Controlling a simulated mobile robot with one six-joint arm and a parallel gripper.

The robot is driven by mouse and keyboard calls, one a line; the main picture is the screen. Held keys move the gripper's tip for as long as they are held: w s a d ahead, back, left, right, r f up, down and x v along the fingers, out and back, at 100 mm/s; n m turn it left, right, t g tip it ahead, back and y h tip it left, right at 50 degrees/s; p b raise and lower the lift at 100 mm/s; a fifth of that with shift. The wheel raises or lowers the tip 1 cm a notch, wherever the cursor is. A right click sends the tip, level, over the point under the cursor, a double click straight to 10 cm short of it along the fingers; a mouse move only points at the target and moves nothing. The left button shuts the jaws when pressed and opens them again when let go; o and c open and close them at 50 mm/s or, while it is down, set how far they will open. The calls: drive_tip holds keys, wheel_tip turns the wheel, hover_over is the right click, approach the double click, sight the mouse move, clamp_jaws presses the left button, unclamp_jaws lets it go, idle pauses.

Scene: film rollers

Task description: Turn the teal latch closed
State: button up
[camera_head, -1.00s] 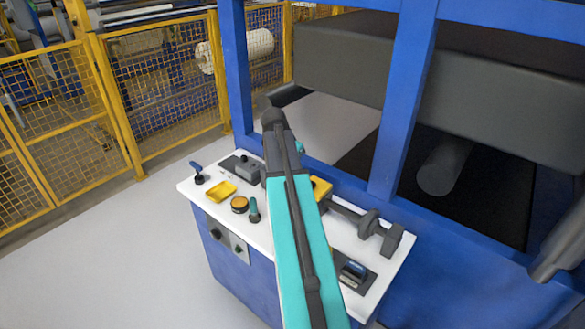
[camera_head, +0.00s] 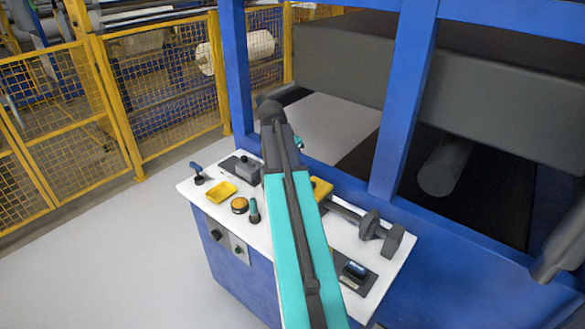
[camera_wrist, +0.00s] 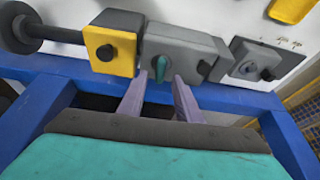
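The teal latch (camera_wrist: 161,68) shows in the wrist view as a small teal handle on the front of a grey block (camera_wrist: 180,50). It points roughly up and down in the picture. My gripper (camera_wrist: 160,80) is open, with one pale purple finger on each side of the latch's lower end. There is a gap between the fingers, and I cannot tell whether either touches the latch. In the head view my arm covers the latch and the gripper.
A yellow block with a dark knob (camera_wrist: 108,50) adjoins the grey block on the left. A dark plate with a knob (camera_wrist: 254,62) is on the right. A blue frame beam (camera_wrist: 235,100) runs close by. In the head view the white panel (camera_head: 300,255) holds several other controls.

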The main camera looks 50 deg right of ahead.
drive_tip(key=b+v, duration=0.1)
drive_tip(key=v, duration=1)
drive_tip(key=shift+b, duration=0.4)
drive_tip(key=shift+s, duration=0.1)
